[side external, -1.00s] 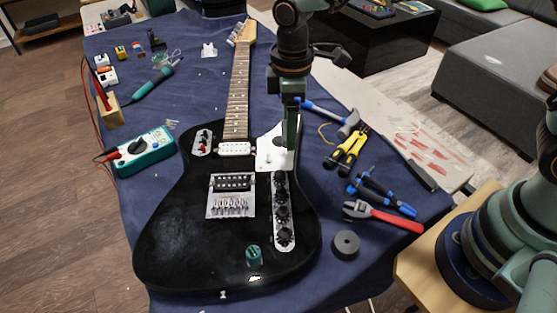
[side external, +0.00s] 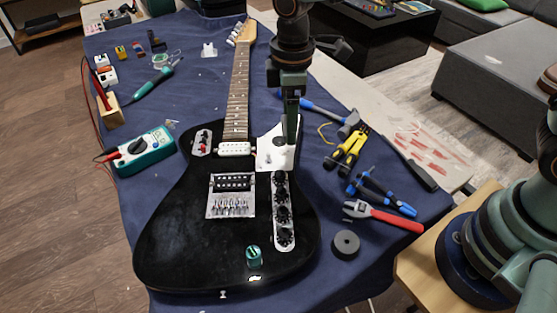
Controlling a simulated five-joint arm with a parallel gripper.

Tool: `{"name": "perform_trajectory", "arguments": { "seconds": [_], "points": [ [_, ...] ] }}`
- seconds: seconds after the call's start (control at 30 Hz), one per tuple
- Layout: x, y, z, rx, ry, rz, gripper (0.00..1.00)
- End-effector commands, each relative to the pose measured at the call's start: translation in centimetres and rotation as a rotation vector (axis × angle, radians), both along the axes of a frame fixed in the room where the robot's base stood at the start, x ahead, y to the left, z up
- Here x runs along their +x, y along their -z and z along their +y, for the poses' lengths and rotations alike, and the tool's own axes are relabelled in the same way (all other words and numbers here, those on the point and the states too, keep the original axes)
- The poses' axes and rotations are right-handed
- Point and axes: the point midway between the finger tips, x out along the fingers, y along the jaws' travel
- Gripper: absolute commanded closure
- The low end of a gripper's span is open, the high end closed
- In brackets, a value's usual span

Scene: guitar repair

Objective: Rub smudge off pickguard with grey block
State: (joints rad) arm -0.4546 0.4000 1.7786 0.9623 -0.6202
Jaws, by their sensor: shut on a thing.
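The black guitar (side external: 180,245) lies on its back on the blue cloth. Its white pickguard (side external: 268,160) sits at the upper right of the body. My gripper (side external: 290,138) points down over the pickguard's right part, its tips at or just above the surface. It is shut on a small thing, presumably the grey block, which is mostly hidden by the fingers. A small dark patch (side external: 279,141) shows on the pickguard just left of the fingertips. I cannot tell whether it is the smudge or part of the block.
Right of the guitar lie a hammer (side external: 347,121), yellow pliers (side external: 346,149), blue-handled pliers (side external: 383,194), a red-handled wrench (side external: 388,216) and a dark ring (side external: 345,244). A teal multimeter (side external: 146,152) lies left. A row of knobs (side external: 282,214) stands below the pickguard.

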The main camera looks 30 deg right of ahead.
Motion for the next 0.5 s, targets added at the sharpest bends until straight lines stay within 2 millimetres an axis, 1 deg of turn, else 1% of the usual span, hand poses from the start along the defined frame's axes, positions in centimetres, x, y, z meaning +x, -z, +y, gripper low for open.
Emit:
{"name": "perform_trajectory", "arguments": {
  "seconds": [0.3, 0.5],
  "points": [
    [-0.2, 3.2, 0.1, -0.002, 0.005, 0.003, 0.86],
    [-0.3, 4.7, 0.2, -0.001, 0.008, 0.003, 0.86]
  ]
}}
